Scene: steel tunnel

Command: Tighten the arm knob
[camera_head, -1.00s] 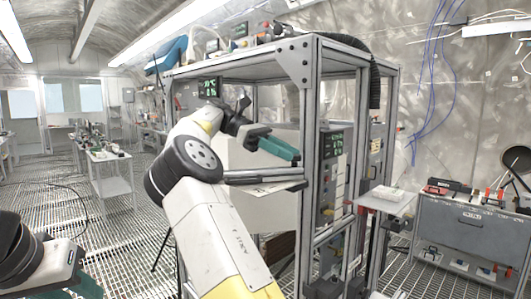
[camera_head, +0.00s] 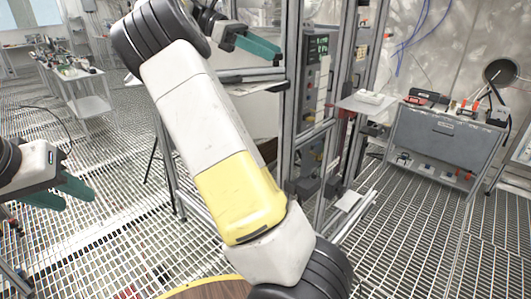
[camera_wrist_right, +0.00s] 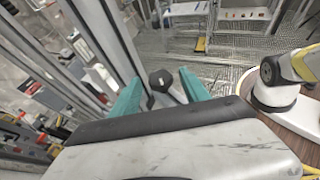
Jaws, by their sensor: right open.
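My right gripper (camera_head: 257,46) is at the upper middle of the head view, beside the metal frame. In the right wrist view its two teal fingers (camera_wrist_right: 160,92) stand wide apart with nothing gripped. A dark knob (camera_wrist_right: 160,79) with a pale centre shows between and beyond the fingertips in that view; it looks like the arm knob. I cannot tell the knob's exact distance from the fingers, and I cannot make it out in the head view. My left gripper (camera_head: 66,192) is at the left of the head view, with its teal fingers apart and empty.
The metal frame (camera_head: 290,105) with a control panel (camera_head: 316,75) stands near my right gripper. A small shelf (camera_head: 366,104) juts from its right side. A grey cabinet (camera_head: 440,138) stands farther right, and a white table (camera_head: 80,98) at the far left. Grating floor lies between.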

